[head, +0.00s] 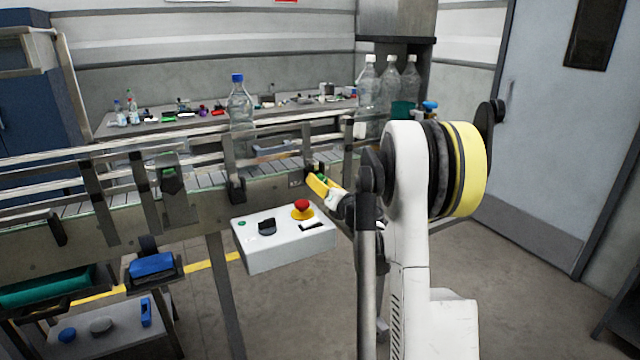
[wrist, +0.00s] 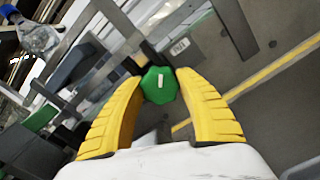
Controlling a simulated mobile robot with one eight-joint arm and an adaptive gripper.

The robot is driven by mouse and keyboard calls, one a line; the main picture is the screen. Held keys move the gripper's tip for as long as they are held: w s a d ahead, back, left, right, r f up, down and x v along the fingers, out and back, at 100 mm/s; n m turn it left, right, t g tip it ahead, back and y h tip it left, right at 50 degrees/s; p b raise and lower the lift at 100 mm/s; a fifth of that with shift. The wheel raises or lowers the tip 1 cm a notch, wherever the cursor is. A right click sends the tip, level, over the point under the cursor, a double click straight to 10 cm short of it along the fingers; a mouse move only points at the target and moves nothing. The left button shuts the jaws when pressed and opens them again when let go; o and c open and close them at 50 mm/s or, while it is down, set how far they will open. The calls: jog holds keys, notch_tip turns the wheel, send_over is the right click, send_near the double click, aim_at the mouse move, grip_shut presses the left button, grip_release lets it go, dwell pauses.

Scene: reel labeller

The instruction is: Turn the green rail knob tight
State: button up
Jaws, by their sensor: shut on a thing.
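The green rail knob (wrist: 159,85) is a faceted green knob with a pale mark on its face. In the wrist view it sits between the tips of the two yellow fingers of my gripper (wrist: 157,90), which are shut on it. In the head view my gripper (head: 318,184) reaches the side of the conveyor, and only a small green part of the knob (head: 321,177) shows beside the yellow finger. My arm hides the area to the right of it.
A control box (head: 284,238) with a red emergency button (head: 302,205) hangs just below my gripper. The conveyor (head: 130,190) with its rails carries a clear bottle (head: 240,105) with a blue cap. A workbench (head: 110,122) with small items stands behind. Open floor lies at the right.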

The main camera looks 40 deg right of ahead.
jog(key=m, duration=0.5)
jog(key=shift+m, duration=0.3)
jog(key=m, duration=1.4)
jog(key=shift+m, duration=0.3)
jog(key=o, duration=1.2)
jog(key=shift+s, duration=0.1)
